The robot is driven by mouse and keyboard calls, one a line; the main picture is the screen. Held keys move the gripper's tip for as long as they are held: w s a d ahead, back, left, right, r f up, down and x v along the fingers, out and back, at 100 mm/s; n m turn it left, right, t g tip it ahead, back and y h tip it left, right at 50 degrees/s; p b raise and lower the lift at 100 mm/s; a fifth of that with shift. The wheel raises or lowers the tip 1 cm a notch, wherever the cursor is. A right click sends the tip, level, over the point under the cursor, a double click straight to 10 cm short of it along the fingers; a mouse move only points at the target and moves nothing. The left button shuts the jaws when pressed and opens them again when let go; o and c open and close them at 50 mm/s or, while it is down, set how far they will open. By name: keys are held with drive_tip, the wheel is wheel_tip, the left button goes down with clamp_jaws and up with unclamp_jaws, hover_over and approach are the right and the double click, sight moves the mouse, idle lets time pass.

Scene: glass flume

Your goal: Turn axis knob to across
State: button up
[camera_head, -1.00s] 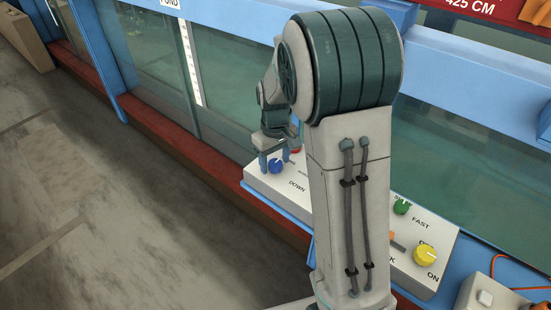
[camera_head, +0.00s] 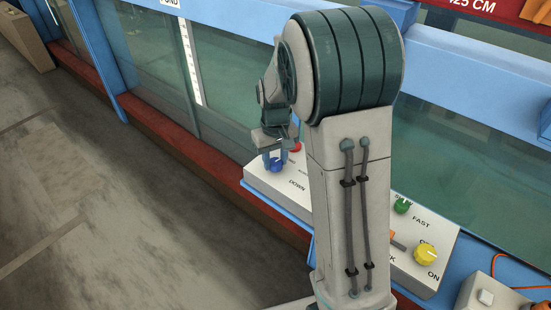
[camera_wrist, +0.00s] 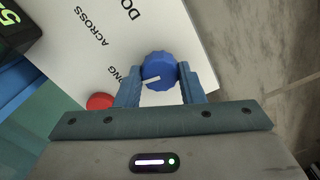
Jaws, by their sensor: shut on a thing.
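The axis knob (camera_wrist: 158,68) is blue with a ridged rim and a white pointer line. In the wrist view its line points left and slightly down, toward the partly hidden word ending in "ONG"; "ACROSS" is printed farther up and left. My gripper (camera_wrist: 158,84) is shut on the knob, one finger on each side. In the head view the blue knob (camera_head: 277,166) sits at the left end of the pale control panel (camera_head: 287,186), and my gripper (camera_head: 273,155) is down around it.
A red button (camera_wrist: 100,101) is close beside the left finger. A dark display with green digits (camera_wrist: 15,25) stands at the upper left. In the head view, a green knob (camera_head: 402,206) and a yellow knob (camera_head: 426,254) lie to the right, beyond my arm.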

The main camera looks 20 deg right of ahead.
sight(275, 161)
drive_tip(key=m, duration=0.6)
drive_tip(key=shift+m, duration=0.3)
drive_tip(key=shift+r, duration=0.1)
drive_tip(key=shift+w, duration=0.1)
idle(0.3)
drive_tip(key=o, duration=1)
drive_tip(key=shift+r, duration=0.1)
wheel_tip(275, 161, up, 14)
drive_tip(key=b, duration=0.1)
drive_tip(key=shift+f, duration=0.2)
